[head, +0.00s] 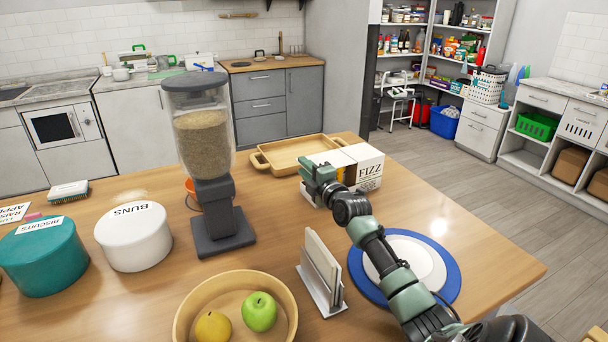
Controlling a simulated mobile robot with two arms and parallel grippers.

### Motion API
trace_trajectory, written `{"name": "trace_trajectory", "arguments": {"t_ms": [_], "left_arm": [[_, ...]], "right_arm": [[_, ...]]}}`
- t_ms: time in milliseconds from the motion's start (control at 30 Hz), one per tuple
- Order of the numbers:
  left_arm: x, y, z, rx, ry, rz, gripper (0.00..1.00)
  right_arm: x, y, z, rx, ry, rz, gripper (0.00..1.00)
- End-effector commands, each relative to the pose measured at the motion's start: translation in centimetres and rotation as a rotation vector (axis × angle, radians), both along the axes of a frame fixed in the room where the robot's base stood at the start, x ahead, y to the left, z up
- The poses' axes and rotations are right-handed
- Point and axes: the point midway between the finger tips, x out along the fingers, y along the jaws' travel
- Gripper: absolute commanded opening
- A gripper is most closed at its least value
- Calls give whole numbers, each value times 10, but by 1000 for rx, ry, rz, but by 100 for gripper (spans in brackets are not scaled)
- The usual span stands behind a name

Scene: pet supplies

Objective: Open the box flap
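The box (369,168) marked FIZZ stands on the wooden table, with a white top and a dark and orange side. My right gripper (309,174) is at its left end, in front of the box from this view. The gripper covers part of the box's left side. I cannot tell whether the fingers touch a flap, or whether they are open or shut. No raised flap can be made out clearly. My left gripper is not in view.
A wooden tray (296,153) lies just behind the box. A grain dispenser (203,140) stands left of my gripper. A napkin holder (321,276) and a blue-rimmed plate (443,266) are near my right arm. A fruit bowl (190,313) is in front.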

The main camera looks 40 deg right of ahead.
Motion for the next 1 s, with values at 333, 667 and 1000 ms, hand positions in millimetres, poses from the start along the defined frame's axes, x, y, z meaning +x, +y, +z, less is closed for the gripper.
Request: {"name": "trace_trajectory", "arguments": {"t_ms": [333, 667, 1000], "left_arm": [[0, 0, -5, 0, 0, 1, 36], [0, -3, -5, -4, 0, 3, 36], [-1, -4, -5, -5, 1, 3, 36]], "right_arm": [[9, -2, 1, -1, 0, 0, 25], [8, -2, 1, -1, 0, 0, 0], [8, -2, 1, -1, 0, 0, 0]]}}
